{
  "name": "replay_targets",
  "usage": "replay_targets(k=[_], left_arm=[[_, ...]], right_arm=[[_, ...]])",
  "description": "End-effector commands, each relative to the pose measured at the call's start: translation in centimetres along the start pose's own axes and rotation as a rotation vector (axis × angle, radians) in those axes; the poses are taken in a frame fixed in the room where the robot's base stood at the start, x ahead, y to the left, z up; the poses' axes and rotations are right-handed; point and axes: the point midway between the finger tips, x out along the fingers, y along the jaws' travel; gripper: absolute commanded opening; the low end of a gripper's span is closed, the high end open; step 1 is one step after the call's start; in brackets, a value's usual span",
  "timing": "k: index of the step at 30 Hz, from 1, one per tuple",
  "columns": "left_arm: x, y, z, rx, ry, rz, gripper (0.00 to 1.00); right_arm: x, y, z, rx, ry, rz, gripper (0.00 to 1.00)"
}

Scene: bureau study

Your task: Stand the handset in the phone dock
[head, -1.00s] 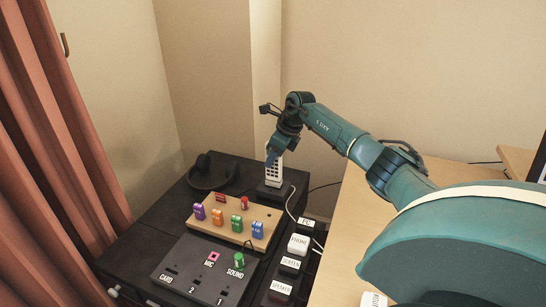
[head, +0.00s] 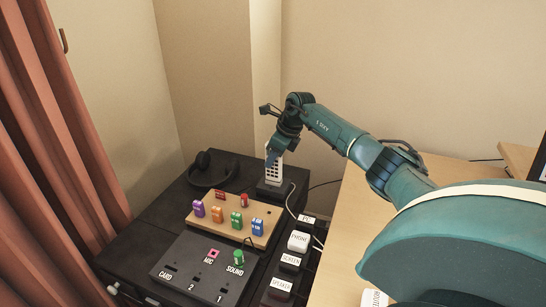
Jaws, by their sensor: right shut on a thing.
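The white handset (head: 273,170) with dark keys stands upright on the black phone dock (head: 271,190) at the back right of the black cabinet. Its foot meets the dock; how deep it sits cannot be told. My right gripper (head: 273,151) is shut on the handset's upper end, with the arm reaching in from the right. The gripper hides the top of the handset. My left gripper is not in view.
Headphones (head: 212,170) lie left of the dock. A wooden board (head: 232,226) with coloured blocks and a dark labelled panel (head: 197,272) stand in front. A labelled strip with a white PHONE plug (head: 299,241) runs along the right, beside the wooden desk (head: 340,230).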

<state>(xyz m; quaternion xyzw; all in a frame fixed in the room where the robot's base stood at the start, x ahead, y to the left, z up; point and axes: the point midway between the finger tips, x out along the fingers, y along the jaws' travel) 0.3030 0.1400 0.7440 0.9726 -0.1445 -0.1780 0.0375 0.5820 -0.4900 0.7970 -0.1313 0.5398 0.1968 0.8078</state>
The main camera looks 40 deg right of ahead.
Motion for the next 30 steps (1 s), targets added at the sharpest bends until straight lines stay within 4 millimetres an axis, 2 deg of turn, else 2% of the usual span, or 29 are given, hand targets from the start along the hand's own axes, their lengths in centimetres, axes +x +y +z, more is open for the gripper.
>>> replay_targets(k=[30], left_arm=[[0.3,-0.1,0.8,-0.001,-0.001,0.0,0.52]], right_arm=[[1.2,0.0,-0.5,0.0,-0.001,0.0,0.03]])
